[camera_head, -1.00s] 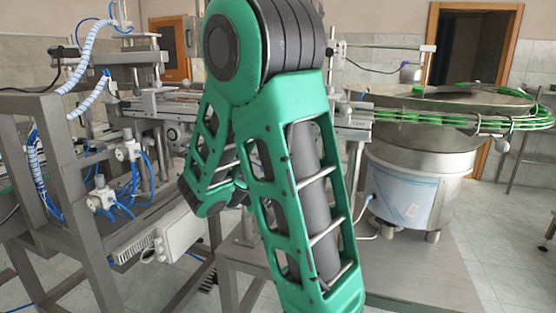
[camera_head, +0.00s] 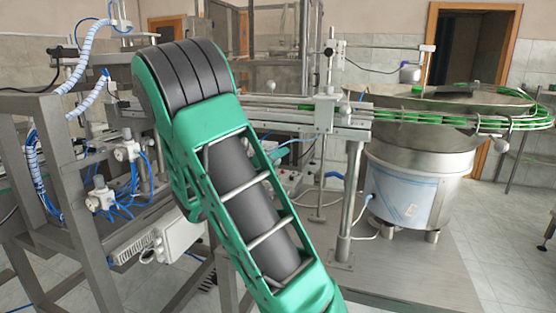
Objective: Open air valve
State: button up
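Two white pneumatic units with round knobs and blue hoses are mounted on the grey frame at the left, an upper one (camera_head: 127,150) and a lower one (camera_head: 102,197). The air valve may be among these fittings; I cannot tell which part it is, or whether it is open. My green and grey arm stands in front of the machine, just right of these units. My gripper is not visible; the far part of my arm is hidden behind the near link.
A grey metal frame (camera_head: 50,170) fills the left side. A white electrical box (camera_head: 181,235) sits low behind my arm. A metal post (camera_head: 352,190) supports the rail.

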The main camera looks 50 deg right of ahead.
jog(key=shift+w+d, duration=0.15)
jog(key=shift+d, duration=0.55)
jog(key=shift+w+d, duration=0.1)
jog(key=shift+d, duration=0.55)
